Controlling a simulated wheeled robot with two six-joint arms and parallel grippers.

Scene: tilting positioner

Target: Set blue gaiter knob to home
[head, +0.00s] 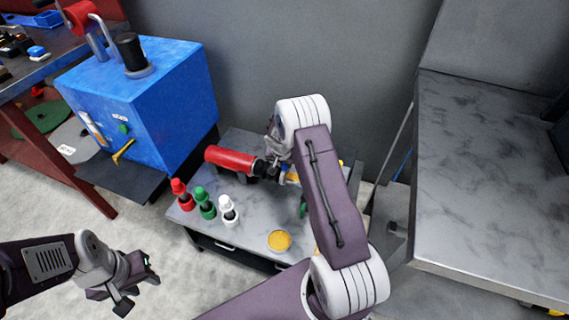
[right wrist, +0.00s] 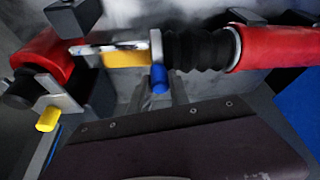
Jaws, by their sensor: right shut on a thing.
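The blue gaiter knob (right wrist: 158,79) is a short blue cylinder in the right wrist view. It sits below the junction of a yellow block (right wrist: 122,59) and a ribbed black gaiter (right wrist: 200,50), whose other end meets a red cylinder (right wrist: 280,48). The red cylinder also shows in the head view (head: 230,160). My right gripper (head: 275,168) is at the cylinder's right end, shut, apparently on the blue knob; its fingertips are hard to make out. My left gripper (head: 130,288) is open and empty, low at the left, away from the unit.
Red (head: 180,192), green (head: 204,200) and white (head: 228,208) knobbed pieces stand on the grey marbled table, with a yellow disc (head: 279,240). A blue box (head: 140,95) stands behind left. A yellow knob (right wrist: 47,119) shows in the right wrist view.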

